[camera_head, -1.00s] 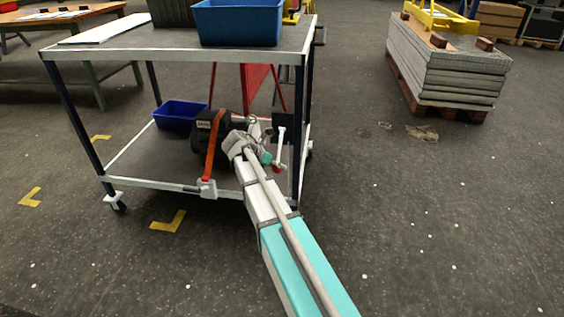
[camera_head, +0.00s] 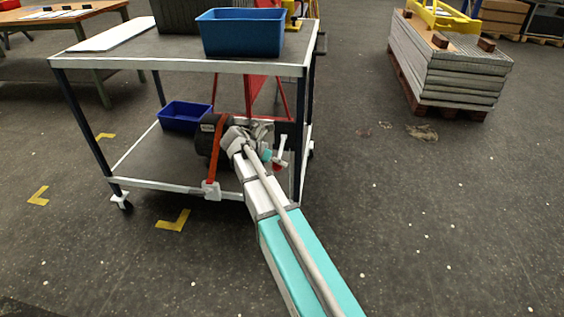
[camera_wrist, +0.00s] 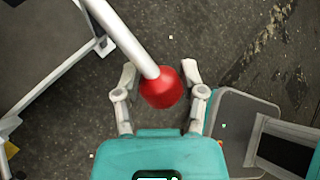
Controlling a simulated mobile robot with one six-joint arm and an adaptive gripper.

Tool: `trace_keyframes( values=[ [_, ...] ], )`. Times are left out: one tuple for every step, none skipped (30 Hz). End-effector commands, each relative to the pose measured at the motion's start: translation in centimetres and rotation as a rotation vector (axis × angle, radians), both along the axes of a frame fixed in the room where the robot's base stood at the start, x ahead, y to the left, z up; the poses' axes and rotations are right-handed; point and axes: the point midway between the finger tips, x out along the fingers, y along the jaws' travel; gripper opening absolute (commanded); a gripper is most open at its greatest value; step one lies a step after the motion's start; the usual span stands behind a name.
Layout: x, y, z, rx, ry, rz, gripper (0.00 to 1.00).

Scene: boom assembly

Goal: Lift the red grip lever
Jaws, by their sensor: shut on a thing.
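The red grip (camera_wrist: 161,88) is a round red knob on the end of a pale grey lever rod (camera_wrist: 122,38) in the wrist view. My gripper (camera_wrist: 160,77) has one finger on each side of the knob and is shut on it. In the head view the lever (camera_head: 282,148) is a small pale bar at the right end of the cart's lower shelf, with its red knob (camera_head: 277,167) at the lower end. My gripper (camera_head: 267,156) is small there and partly hidden by my own arm.
The two-tier cart (camera_head: 180,64) holds a blue bin (camera_head: 240,35) on top. Its lower shelf holds another blue bin (camera_head: 184,115) and a dark object (camera_head: 206,143) with an orange strap (camera_head: 214,158). A stacked pallet (camera_head: 448,70) stands at right.

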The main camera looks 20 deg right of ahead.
Motion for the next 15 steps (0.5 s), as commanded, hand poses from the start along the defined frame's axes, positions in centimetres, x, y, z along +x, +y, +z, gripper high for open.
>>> trace_keyframes(
  values=[
    [-0.27,0.03,0.0,0.001,0.003,-0.004,0.0],
    [-0.27,0.02,-0.01,0.001,0.003,-0.004,0.0],
    [-0.27,0.02,-0.02,0.001,0.003,-0.004,0.0],
    [-0.27,0.01,-0.03,0.001,0.003,-0.004,0.0],
    [-0.29,0.01,-0.03,0.001,0.003,-0.004,0.0],
    [-0.3,0.0,-0.03,0.001,0.003,-0.004,0.0],
    [-0.3,0.0,-0.03,0.001,0.003,-0.004,0.0],
    [-0.31,0.01,-0.03,0.002,0.004,-0.003,0.0],
    [-0.31,0.0,-0.04,0.002,0.004,-0.003,0.56],
    [-0.31,0.0,-0.04,0.002,0.004,-0.003,0.62],
    [-0.31,-0.01,-0.05,0.002,0.004,-0.003,0.67],
    [-0.3,-0.01,-0.04,0.002,0.004,-0.003,0.75],
    [-0.28,-0.02,-0.04,0.002,0.004,-0.003,0.8],
    [-0.26,-0.02,-0.05,0.002,0.004,-0.003,0.85],
    [-0.23,-0.03,-0.04,0.001,0.003,-0.003,0.85]
  ],
)
